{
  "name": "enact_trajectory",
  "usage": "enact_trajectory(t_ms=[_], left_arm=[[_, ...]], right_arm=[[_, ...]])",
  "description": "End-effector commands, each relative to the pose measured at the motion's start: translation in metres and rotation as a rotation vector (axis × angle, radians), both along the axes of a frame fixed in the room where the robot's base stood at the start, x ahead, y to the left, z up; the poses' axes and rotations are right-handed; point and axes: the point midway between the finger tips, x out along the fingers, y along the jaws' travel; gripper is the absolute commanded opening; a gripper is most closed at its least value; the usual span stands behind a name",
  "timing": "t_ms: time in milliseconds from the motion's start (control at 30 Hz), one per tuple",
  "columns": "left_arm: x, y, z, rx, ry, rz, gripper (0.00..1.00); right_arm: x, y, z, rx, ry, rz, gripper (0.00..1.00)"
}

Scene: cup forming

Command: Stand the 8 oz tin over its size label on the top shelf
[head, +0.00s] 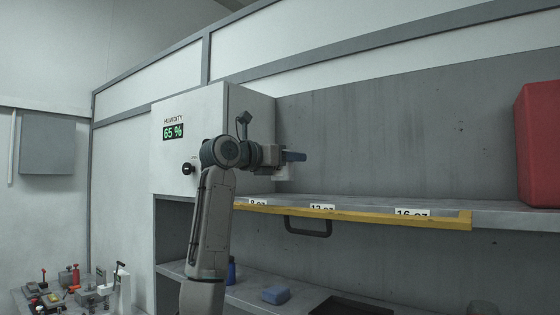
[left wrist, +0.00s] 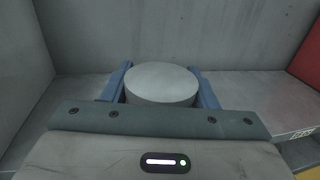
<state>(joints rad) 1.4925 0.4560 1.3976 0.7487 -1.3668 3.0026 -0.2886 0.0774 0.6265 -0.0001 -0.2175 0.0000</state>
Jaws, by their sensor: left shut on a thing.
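My left gripper (head: 291,157) is over the top shelf (head: 345,203), near its left end, beside the humidity cabinet. In the left wrist view the gripper (left wrist: 161,86) is shut on a round grey tin (left wrist: 162,80), with a blue finger on each side. In the head view the tin is mostly hidden, with a pale part (head: 281,173) showing under the blue fingers. The 8 oz label (head: 257,202) is on the shelf's yellow front edge, below the gripper, partly cut off from sight. I cannot tell whether the tin touches the shelf. My right gripper is not in view.
The 12 oz label (head: 322,208) and 16 oz label (head: 411,212) are farther right on the edge. A red container (head: 539,145) stands at the shelf's right. The humidity cabinet (head: 190,140) borders the left end. The shelf between is clear.

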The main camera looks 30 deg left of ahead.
Motion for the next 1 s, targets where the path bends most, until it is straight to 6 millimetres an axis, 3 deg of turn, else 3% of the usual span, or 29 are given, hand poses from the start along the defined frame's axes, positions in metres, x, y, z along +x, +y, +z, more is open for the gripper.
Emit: enact_trajectory(t_ms=[33,267,400,600,1000], left_arm=[[0.002,0.003,0.008,0.002,0.003,0.002,0.28],[0.026,0.025,0.004,-0.002,0.006,0.002,0.28],[0.054,0.049,0.000,-0.003,0.007,0.001,0.28],[0.077,0.070,-0.007,0.000,0.002,0.001,0.28],[0.080,0.073,-0.037,0.001,0.002,0.001,0.28]], right_arm=[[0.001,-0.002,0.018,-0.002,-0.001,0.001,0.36],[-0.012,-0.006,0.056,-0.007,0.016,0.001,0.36],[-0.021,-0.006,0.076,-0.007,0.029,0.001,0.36],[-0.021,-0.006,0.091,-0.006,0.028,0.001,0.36],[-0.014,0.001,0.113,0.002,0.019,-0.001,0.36]])
